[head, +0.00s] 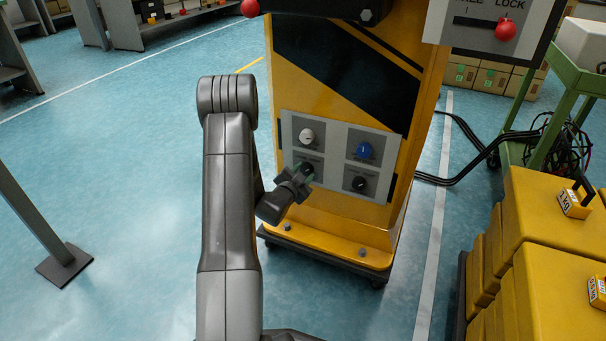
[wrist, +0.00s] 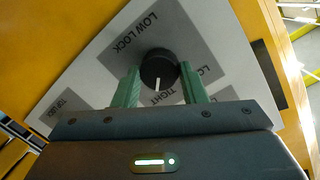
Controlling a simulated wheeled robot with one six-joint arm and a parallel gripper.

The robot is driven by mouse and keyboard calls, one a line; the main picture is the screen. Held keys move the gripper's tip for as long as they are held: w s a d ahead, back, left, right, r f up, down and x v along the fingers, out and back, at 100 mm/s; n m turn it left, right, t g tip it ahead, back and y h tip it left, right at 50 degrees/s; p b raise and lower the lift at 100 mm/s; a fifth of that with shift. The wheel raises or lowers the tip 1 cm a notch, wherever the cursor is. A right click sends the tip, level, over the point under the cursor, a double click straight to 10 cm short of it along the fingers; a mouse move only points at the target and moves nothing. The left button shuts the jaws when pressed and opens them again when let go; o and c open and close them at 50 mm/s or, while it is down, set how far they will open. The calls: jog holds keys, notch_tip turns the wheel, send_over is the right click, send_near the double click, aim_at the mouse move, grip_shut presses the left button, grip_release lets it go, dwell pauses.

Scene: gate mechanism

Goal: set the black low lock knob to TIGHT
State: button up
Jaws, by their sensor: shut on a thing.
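The black low lock knob (wrist: 158,66) sits under the printed words LOW LOCK on a grey panel patch in the wrist view. My gripper (wrist: 160,84) is shut on it, with one green finger on each side. The knob's white pointer line points down in the picture, toward the word TIGHT (wrist: 158,98). A second label at the right is partly hidden by the right finger. In the head view my gripper (head: 301,178) is at the lower left knob of the panel (head: 335,170) and mostly hides that knob.
The panel also carries a white knob (head: 306,136), a blue knob (head: 364,150) and another black knob (head: 359,184). It is on a yellow machine column (head: 330,222). Yellow blocks (head: 545,235) stand at the right, and a green cart (head: 565,75) behind them. The floor at left is mostly clear.

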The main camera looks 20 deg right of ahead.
jog(key=shift+o, duration=0.2)
dwell(0.3)
jog(key=o, duration=1)
jog(key=shift+c, duration=0.2)
jog(key=p+v, duration=0.3)
jog(key=v, duration=1)
jog(key=shift+s+a, duration=0.3)
